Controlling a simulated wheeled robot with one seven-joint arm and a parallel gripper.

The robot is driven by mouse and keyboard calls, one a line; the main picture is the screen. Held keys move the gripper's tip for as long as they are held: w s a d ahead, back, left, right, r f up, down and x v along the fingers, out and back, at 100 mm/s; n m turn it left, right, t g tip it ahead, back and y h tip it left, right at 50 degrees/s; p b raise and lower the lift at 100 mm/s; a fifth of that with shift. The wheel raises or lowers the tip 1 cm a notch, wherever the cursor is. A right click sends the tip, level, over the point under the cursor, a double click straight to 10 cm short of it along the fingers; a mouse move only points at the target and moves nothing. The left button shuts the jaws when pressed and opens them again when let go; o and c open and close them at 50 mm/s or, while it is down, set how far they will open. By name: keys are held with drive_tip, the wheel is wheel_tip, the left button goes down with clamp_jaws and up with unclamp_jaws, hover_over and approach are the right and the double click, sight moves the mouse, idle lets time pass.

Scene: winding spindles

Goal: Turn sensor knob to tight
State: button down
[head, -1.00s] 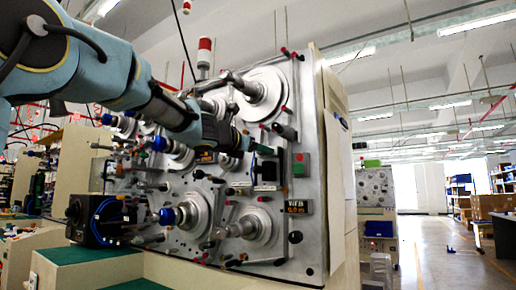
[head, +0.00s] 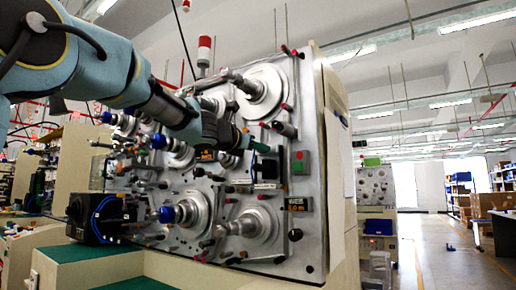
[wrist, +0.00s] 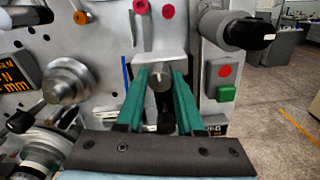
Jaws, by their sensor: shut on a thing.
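The sensor knob (wrist: 159,78) is a small round grey knob with a pale line on its face, in front of a light metal block on the machine panel. It shows in the middle of the wrist view. My gripper (wrist: 161,84) has its two green fingers on either side of the knob, shut on it. In the head view my gripper (head: 258,147) reaches to the right part of the panel. I cannot make out the knob there.
The grey machine panel (head: 275,215) carries several spindles and rollers. In the wrist view a thick grey roller with a black end (wrist: 240,30) juts out at upper right, above a green button (wrist: 226,93). A silver spindle (wrist: 68,82) stands at left.

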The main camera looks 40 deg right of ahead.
drive_tip(key=shift+f+m+b, duration=0.1)
drive_tip(key=shift+m+b, duration=0.25)
drive_tip(key=shift+m, duration=0.05)
drive_tip(key=m+b, duration=0.2)
drive_tip(key=m, duration=0.1)
drive_tip(key=shift+f+m+b, duration=0.1)
drive_tip(key=shift+m+b, duration=0.2)
drive_tip(key=shift+m, duration=0.1)
drive_tip(key=m+b, duration=0.3)
drive_tip(key=m, duration=0.4)
drive_tip(key=shift+b, duration=0.35)
drive_tip(key=m+b, duration=0.3)
drive_tip(key=m, duration=0.3)
drive_tip(key=shift+m, duration=0.3)
drive_tip(key=m+b, duration=0.2)
drive_tip(key=m, duration=0.3)
drive_tip(key=shift+m, duration=0.3)
drive_tip(key=c, duration=0.5)
unclamp_jaws()
drive_tip(key=shift+c, duration=0.2)
